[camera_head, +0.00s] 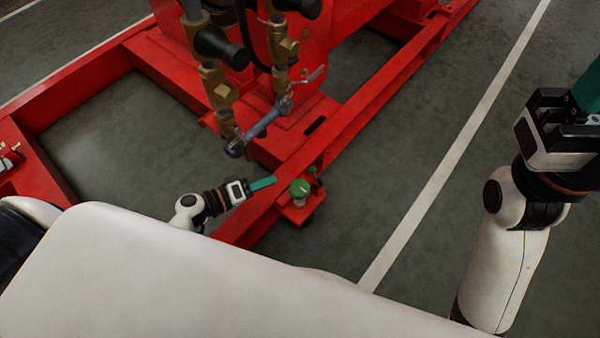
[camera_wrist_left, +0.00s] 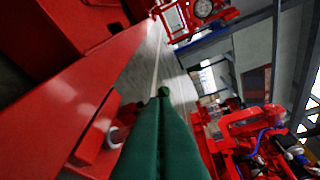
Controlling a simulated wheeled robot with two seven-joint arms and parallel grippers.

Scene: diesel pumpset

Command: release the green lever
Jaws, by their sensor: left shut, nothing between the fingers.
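The green lever (camera_head: 300,187) shows as a round green cap on a small red bracket (camera_head: 303,209) at the outer side of the red base frame. My left gripper (camera_head: 263,184) is just left of the cap, with its green fingers shut and empty, pointing towards it. A small gap shows between fingertips and cap in the head view. In the left wrist view the shut fingers (camera_wrist_left: 161,135) fill the lower middle, and a small green knob (camera_wrist_left: 164,91) shows just past their tips. My right gripper (camera_head: 588,88) is at the right edge, its fingers partly cut off.
The red base frame (camera_head: 375,108) runs diagonally past my left gripper. Brass and grey pipe fittings (camera_head: 216,85) stand above it to the upper left. The grey floor with a white line (camera_head: 455,150) is clear to the right. Other red machinery (camera_wrist_left: 250,125) shows in the left wrist view.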

